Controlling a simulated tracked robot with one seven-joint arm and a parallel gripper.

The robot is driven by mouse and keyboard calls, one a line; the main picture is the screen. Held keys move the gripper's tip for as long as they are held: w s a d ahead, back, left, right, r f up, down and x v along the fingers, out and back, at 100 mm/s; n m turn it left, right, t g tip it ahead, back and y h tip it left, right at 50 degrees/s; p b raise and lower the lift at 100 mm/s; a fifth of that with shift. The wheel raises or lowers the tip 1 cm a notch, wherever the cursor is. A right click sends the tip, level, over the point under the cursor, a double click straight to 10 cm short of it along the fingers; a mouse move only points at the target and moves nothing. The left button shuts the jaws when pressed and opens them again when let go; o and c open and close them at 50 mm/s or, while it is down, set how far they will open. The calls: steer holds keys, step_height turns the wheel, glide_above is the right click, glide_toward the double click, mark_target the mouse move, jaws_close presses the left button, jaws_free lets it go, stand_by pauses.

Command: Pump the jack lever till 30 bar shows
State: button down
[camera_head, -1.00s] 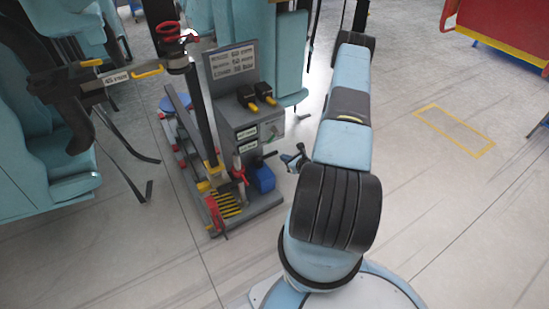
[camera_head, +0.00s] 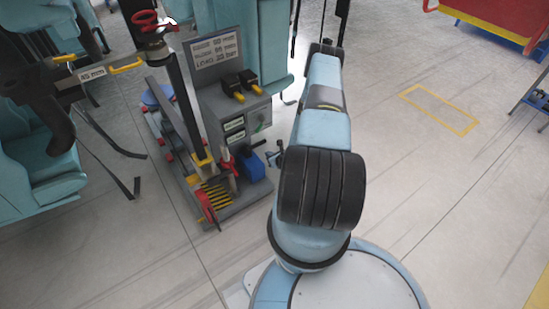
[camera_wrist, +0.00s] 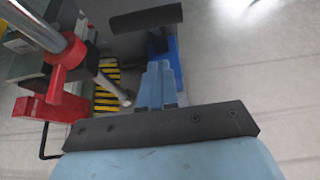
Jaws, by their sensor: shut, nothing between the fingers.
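The jack is a grey machine (camera_head: 232,190) with a blue pump block (camera_head: 250,166), also in the wrist view (camera_wrist: 172,65). Its black lever (camera_head: 258,144) sticks out to the right above the block. In the wrist view a black bar (camera_wrist: 146,18), apparently the lever's handle, lies across the top. My gripper (camera_head: 273,156) is just right of the lever. In the wrist view its blue fingers (camera_wrist: 158,68) are shut and empty, tips just below the bar; I cannot tell whether they touch. The readout board (camera_head: 214,47) has a bottom line appearing to read 35 bar, but the digits are small.
A red fitting (camera_wrist: 70,62) on a chrome rod (camera_wrist: 35,25) stands left of the fingers. Yellow-black stripes (camera_head: 216,193) mark the jack's base. Teal train seats (camera_head: 45,170) flank it at left. Open floor (camera_head: 420,190) lies to the right.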

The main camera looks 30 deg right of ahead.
mark_target(261, 144)
steer(key=shift+w+a+r, duration=0.1)
steer(key=shift+w+r, duration=0.1)
steer(key=shift+w, duration=0.95)
steer(key=shift+w+r, duration=0.2)
steer(key=shift+w, duration=0.95)
steer(key=shift+w, duration=0.1)
steer(key=shift+w+r, duration=0.6)
steer(key=shift+w, duration=0.15)
